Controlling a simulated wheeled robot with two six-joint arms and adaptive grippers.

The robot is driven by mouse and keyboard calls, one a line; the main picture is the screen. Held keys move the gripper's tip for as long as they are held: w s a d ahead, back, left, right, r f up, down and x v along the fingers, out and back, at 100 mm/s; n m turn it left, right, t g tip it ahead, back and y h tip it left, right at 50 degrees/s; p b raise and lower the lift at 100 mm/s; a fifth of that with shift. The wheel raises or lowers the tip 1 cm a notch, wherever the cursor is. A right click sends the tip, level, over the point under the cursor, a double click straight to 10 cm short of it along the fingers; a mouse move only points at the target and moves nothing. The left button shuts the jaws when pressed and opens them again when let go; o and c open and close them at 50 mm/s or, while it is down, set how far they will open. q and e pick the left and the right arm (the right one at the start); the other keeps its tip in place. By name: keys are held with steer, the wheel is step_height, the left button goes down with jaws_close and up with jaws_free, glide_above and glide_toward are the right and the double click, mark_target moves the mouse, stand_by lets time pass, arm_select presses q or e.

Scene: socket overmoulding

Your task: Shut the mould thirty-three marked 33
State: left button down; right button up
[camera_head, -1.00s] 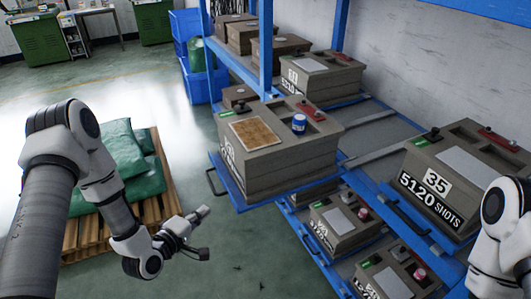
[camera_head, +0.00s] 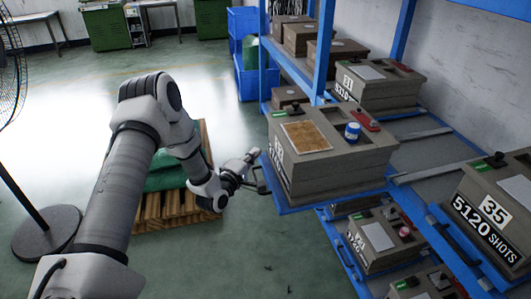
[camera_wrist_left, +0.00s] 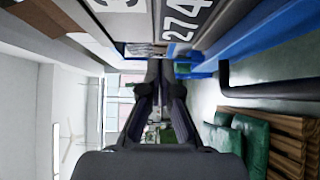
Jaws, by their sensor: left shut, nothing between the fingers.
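A grey-brown mould (camera_head: 335,172) sits on a pulled-out blue tray (camera_head: 290,208) in the middle of the head view. Its number plate faces left and is too slanted to read there. A black handle (camera_head: 263,187) sticks out from the tray's front. My left gripper (camera_head: 252,157) is shut and empty, beside the mould's front face and near the handle. No 33 is readable. My right gripper is out of view.
A brown sheet (camera_head: 306,136) and a blue jar (camera_head: 353,132) lie on the mould. Mould 35 (camera_head: 490,215) stands at the right, with further moulds on lower and back shelves. A pallet with green sacks (camera_head: 165,180) is behind my left arm. A fan base (camera_head: 45,235) stands left.

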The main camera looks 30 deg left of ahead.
mark_target(271, 147)
arm_select(q)
steer(key=w+d, duration=0.2)
steer(key=shift+w+d, duration=0.3)
steer(key=shift+d, duration=0.05)
steer(key=shift+a, duration=0.1)
